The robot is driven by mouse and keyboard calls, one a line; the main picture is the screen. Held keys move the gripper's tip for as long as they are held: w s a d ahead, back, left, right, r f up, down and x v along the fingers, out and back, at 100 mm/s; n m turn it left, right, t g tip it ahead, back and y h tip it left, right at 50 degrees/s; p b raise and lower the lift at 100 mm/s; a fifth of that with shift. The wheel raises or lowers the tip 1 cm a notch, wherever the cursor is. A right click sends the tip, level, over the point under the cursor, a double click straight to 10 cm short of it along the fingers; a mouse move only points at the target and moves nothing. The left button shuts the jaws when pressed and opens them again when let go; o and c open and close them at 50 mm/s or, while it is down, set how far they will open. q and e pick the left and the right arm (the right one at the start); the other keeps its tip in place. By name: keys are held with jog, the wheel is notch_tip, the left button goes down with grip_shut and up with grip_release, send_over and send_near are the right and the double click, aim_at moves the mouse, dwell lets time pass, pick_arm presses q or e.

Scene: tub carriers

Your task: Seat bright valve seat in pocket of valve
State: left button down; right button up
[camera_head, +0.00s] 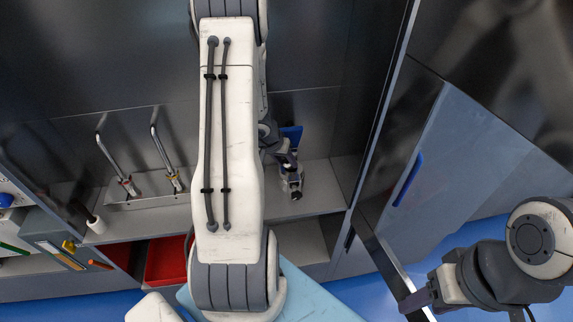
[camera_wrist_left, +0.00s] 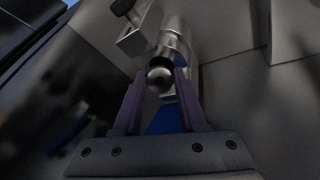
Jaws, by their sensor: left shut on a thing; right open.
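In the left wrist view my left gripper (camera_wrist_left: 160,82) is shut on a small round shiny metal part, which looks like the bright valve seat (camera_wrist_left: 159,77). Just beyond it is a larger grey metal body with a dark ring, which looks like the valve (camera_wrist_left: 172,42). The held part overlaps the valve in this view, and I cannot tell whether it is in the pocket. In the head view my left gripper (camera_head: 289,164) is small and partly hidden by my arm, beside the valve (camera_head: 292,183) on the grey bench.
A blue piece (camera_head: 292,134) stands behind the valve; it also shows in the left wrist view (camera_wrist_left: 166,121). Two bent metal pipes (camera_head: 160,145) rise left on the bench. Red bins (camera_head: 166,261) sit below. A tall grey panel (camera_head: 385,110) stands right of the bench.

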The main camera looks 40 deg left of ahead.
pick_arm(q)
jog(key=shift+f, duration=0.6)
pick_arm(e)
jog(key=shift+f, duration=0.35)
pick_arm(q)
jog(key=shift+c, duration=2.3)
grip_release()
jog(key=shift+r+p, duration=0.1)
jog(key=shift+p, duration=0.2)
jog(key=p+v, duration=0.1)
jog(key=v, duration=0.9)
jog(key=shift+s+a, duration=0.2)
jog(key=shift+a, duration=0.1)
pick_arm(e)
notch_tip(320, 180, up, 2)
